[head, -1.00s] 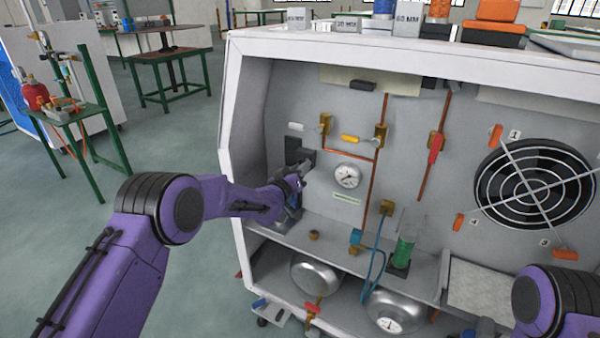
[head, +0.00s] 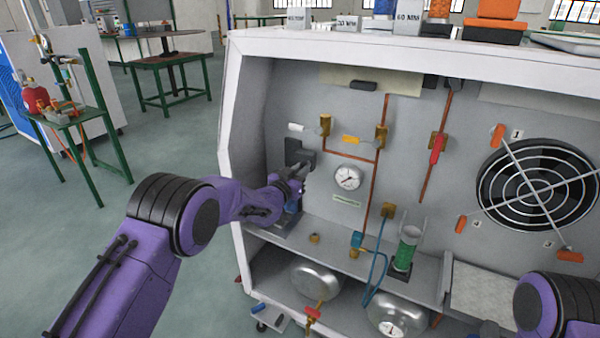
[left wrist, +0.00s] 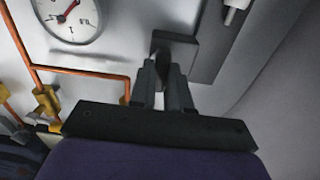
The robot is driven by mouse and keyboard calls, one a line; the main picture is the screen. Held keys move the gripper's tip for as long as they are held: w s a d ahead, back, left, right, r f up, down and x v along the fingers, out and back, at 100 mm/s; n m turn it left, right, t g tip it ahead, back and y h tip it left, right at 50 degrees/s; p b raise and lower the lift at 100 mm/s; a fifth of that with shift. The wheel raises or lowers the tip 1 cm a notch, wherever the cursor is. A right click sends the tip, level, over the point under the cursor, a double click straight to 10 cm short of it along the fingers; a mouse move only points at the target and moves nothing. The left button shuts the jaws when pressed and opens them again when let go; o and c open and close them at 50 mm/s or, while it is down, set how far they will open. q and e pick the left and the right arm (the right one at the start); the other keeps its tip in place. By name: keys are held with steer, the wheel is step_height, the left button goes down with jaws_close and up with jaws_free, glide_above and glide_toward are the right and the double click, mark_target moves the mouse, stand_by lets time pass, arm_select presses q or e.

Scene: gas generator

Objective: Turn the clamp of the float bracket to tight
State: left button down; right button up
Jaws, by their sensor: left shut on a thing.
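The dark float bracket (head: 297,152) is on the left part of the cabinet's back panel. In the left wrist view its square dark block (left wrist: 184,50) stands ahead of my fingers, with the narrow dark clamp (left wrist: 162,66) on its face. My left gripper (head: 304,169) reaches into the cabinet from the left. In the left wrist view its fingers (left wrist: 163,82) are shut on the clamp, one on each side. The fingertips hide part of the clamp, and its exact angle is hard to tell. Of my right arm only a link shows at the lower right; its gripper is out of view.
A shelf (head: 330,240) runs below, with a green cylinder (head: 405,252) and blue hose. The cabinet's left wall (head: 232,130) is close to my forearm.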

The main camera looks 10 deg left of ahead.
arm_select(q)
steer(key=c, duration=1.1)
jaws_free()
steer(key=v, duration=1)
steer(key=shift+s+a+p, duration=0.1)
steer(key=shift+s+p, duration=0.15)
steer(key=shift+p, duration=0.05)
